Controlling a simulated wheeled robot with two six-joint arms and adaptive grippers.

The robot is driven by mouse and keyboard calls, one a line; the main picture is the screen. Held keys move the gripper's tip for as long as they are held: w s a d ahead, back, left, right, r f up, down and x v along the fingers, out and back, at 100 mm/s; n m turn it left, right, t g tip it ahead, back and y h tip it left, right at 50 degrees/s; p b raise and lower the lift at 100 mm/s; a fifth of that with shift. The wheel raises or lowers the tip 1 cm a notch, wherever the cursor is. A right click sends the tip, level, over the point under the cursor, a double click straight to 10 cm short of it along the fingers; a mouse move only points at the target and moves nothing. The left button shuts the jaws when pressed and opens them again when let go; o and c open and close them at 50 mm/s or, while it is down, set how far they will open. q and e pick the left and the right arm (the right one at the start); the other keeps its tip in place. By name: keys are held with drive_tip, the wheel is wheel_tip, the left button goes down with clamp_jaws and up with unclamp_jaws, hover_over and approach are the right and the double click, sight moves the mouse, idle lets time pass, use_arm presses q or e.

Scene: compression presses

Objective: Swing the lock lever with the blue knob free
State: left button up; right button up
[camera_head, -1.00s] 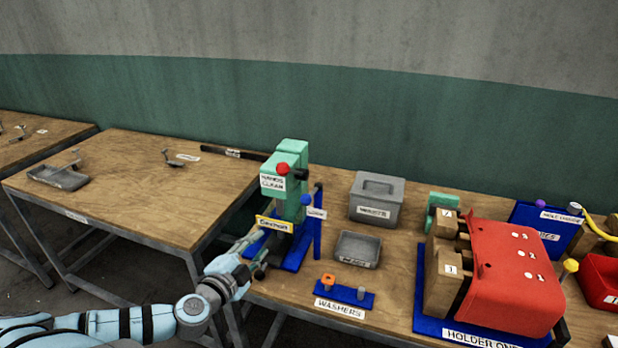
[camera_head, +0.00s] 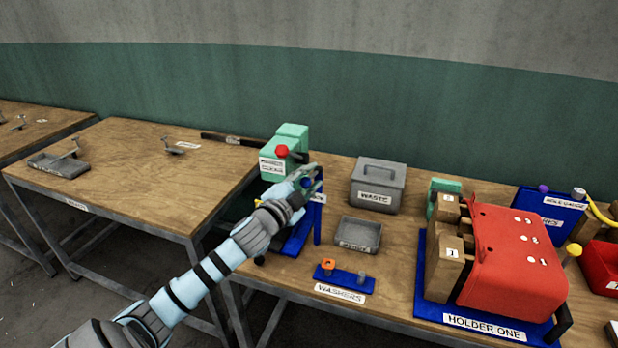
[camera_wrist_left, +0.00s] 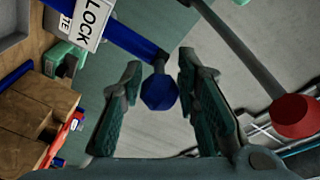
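The lock lever's blue knob (camera_wrist_left: 159,92) is between the two open fingers of my left gripper (camera_wrist_left: 158,100) in the left wrist view, with a gap on both sides. The lever is a blue bar, and a white label reading LOCK (camera_wrist_left: 92,22) is beside it. In the head view my left gripper (camera_head: 308,180) is at the front right of the green press (camera_head: 283,158), and the blue knob shows small at its fingers. The press has a red knob (camera_head: 282,151), which shows large at the lower right of the wrist view (camera_wrist_left: 296,116). My right gripper is not in view.
A grey waste box (camera_head: 378,187) and a small grey tray (camera_head: 359,233) are right of the press. A blue washers stand (camera_head: 345,281) is in front. A red holder (camera_head: 515,265) with wooden blocks stands farther right. The table on the left (camera_head: 150,175) is mostly clear.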

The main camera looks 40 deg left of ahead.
use_arm(q)
drive_tip(key=shift+w+f, duration=0.1)
clamp_jaws()
drive_tip(key=shift+w+f, duration=0.1)
idle(0.3)
drive_tip(key=n+y, duration=0.1)
drive_tip(key=n+g+y, duration=0.1)
drive_tip(key=y, duration=0.1)
drive_tip(key=shift+w+d+f+p, duration=0.1)
drive_tip(key=shift+d+f+p, duration=0.05)
drive_tip(key=shift+d+p, duration=0.2)
